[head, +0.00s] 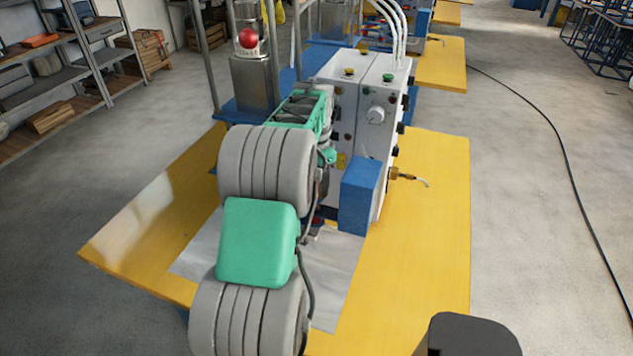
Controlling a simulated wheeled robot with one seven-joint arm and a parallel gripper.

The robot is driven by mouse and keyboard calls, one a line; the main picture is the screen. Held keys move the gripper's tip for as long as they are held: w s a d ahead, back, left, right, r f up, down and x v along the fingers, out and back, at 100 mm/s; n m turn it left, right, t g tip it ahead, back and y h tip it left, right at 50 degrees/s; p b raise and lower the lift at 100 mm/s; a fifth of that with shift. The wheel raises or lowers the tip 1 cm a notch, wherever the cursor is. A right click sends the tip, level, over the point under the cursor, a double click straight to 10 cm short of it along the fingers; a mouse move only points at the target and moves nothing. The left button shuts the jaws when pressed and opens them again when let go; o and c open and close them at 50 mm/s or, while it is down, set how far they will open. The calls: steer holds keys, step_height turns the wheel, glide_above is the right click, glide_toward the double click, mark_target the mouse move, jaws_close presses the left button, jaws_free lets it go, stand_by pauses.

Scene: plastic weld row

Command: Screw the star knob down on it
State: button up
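I cannot make out a star knob in the head view. A white machine box (345,110) stands on the yellow table, with a grey round dial (376,115), a green button (388,77) and a yellow button (349,71). A blue block (360,196) sits at its near side. My grey and green arm reaches over the table toward the left side of the box. My gripper fingers are hidden behind the arm links, so what they hold does not show.
The yellow table (425,240) has free room right of the box, apart from a small brass fitting (394,173). A grey sheet (345,270) lies under my arm. A metal post with a red button (248,38) stands behind. Shelves (80,75) are at left; a black cable (560,140) crosses the floor.

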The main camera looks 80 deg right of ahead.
steer(key=n, duration=0.4)
steer(key=shift+n+p, duration=0.35)
steer(key=shift+n, duration=0.05)
steer(key=n, duration=0.6)
steer(key=shift+s, duration=0.1)
steer(key=n+p, duration=0.1)
steer(key=n, duration=1.1)
steer(key=shift+s+f, duration=0.1)
